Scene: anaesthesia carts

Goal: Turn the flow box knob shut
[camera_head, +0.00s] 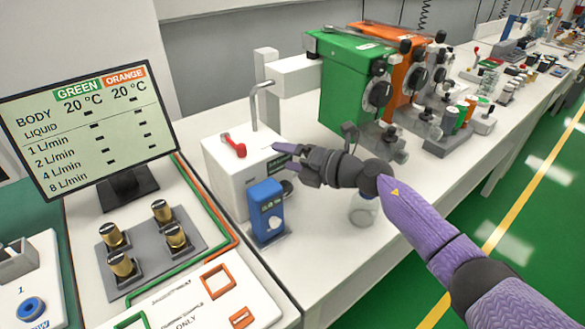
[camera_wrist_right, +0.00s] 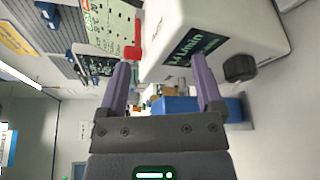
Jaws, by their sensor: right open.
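The flow box (camera_head: 228,172) is a white box on the bench, with a red lever (camera_head: 233,146) and a bent metal pipe on top. In the right wrist view the flow box (camera_wrist_right: 215,30) shows a dark display reading in L/min and a black knob (camera_wrist_right: 240,68) on its face. My left gripper is out of view.
A blue device (camera_head: 266,212) stands just below my right gripper. A glass jar (camera_head: 362,210) is under my right forearm. Green (camera_head: 345,85) and orange (camera_head: 405,65) vaporizers stand behind. A monitor (camera_head: 90,125) lists settings at left.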

